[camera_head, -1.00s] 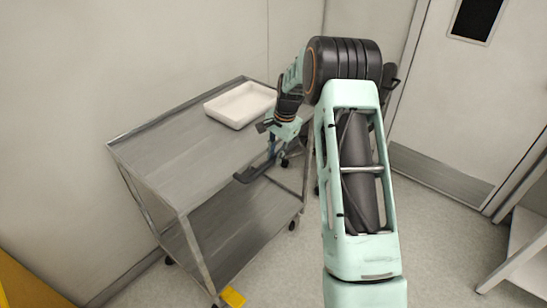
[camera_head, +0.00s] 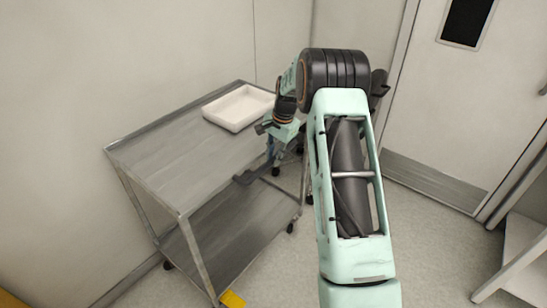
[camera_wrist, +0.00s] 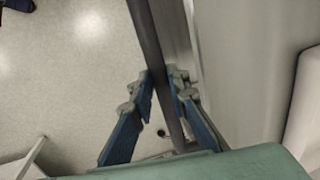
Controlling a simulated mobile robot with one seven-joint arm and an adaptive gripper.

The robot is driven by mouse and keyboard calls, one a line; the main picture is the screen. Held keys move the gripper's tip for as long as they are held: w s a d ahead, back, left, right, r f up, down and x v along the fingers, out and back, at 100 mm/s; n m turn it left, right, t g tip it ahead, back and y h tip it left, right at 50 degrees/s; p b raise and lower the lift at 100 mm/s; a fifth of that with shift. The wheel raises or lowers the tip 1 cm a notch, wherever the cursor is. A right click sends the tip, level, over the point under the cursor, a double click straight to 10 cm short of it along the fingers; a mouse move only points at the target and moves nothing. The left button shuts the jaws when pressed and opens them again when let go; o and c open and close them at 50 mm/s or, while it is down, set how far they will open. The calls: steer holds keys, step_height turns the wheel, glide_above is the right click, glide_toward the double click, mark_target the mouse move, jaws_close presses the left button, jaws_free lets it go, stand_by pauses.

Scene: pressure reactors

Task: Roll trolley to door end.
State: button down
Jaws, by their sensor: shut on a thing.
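The trolley (camera_head: 165,165) is a grey metal cart with a top shelf and a lower shelf, standing along the wall at the left in the head view. My gripper (camera_wrist: 162,80) is at the trolley's right-hand end, partly hidden by my arm in the head view. In the wrist view its blue fingers lie on either side of a dark metal bar (camera_wrist: 146,35) of the trolley and are shut on it. The door (camera_head: 430,110) is pale, with a dark window and a metal kick plate, at the right beyond my arm.
A white tray (camera_head: 238,107) sits on the trolley's top shelf near its far end. A white shelf unit (camera_head: 520,262) stands at the lower right. Pale floor (camera_head: 430,240) lies clear between it and my arm. The wall runs close behind the trolley.

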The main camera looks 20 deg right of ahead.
steer(key=shift+w+r, duration=0.15)
steer(key=c, duration=1.8)
jaws_free()
steer(key=shift+c, duration=0.2)
step_height(320, 180, up, 12)
steer(key=s+d, duration=0.1)
steer(key=s, duration=0.1)
steer(key=shift+d+f, duration=0.2)
